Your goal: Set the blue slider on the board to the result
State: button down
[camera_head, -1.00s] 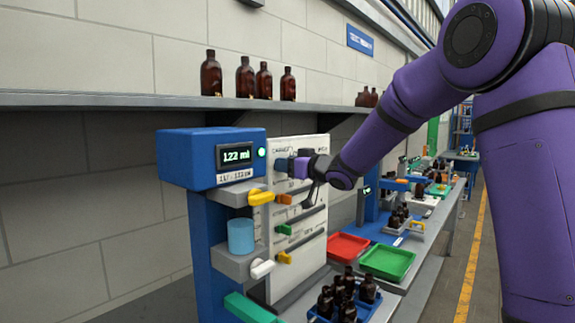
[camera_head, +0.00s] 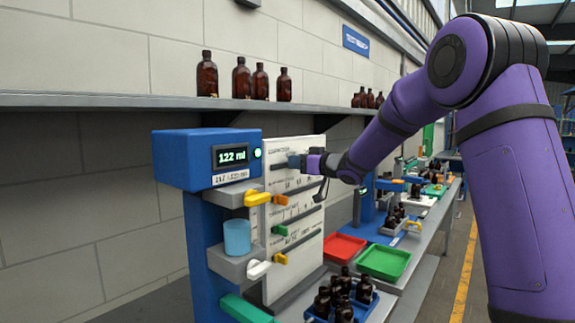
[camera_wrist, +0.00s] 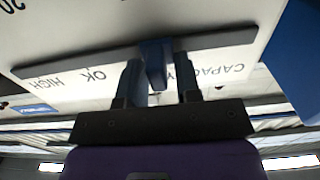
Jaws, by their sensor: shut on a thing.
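The white board (camera_head: 308,240) stands upright beside the blue machine, with slots one above another. The blue slider (camera_head: 293,161) sits in the top slot. It also shows in the wrist view (camera_wrist: 155,62), between my fingers, with the upside-down words OK and CAPACITY on either side and HIGH further left. My gripper (camera_wrist: 156,80) is shut on the blue slider; in the head view, my gripper (camera_head: 305,162) partly hides the slot and its markings. The machine's display (camera_head: 234,156) reads 122 ml, with a green light next to it.
Orange (camera_head: 280,199), green (camera_head: 281,230) and yellow (camera_head: 281,259) sliders sit lower on the board. A blue beaker (camera_head: 237,237) stands on the machine's shelf. A red tray (camera_head: 345,247), a green tray (camera_head: 385,262) and a crate of amber bottles (camera_head: 343,295) are on the bench.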

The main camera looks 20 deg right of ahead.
jog(key=w+d, duration=0.5)
jog(key=d, duration=0.2)
jog(key=shift+d, duration=0.25)
jog(key=c, duration=1.1)
grip_release()
jog(key=shift+s, duration=0.1)
jog(key=v, duration=1)
jog(key=shift+s+d, duration=0.25)
jog(key=shift+s, duration=0.05)
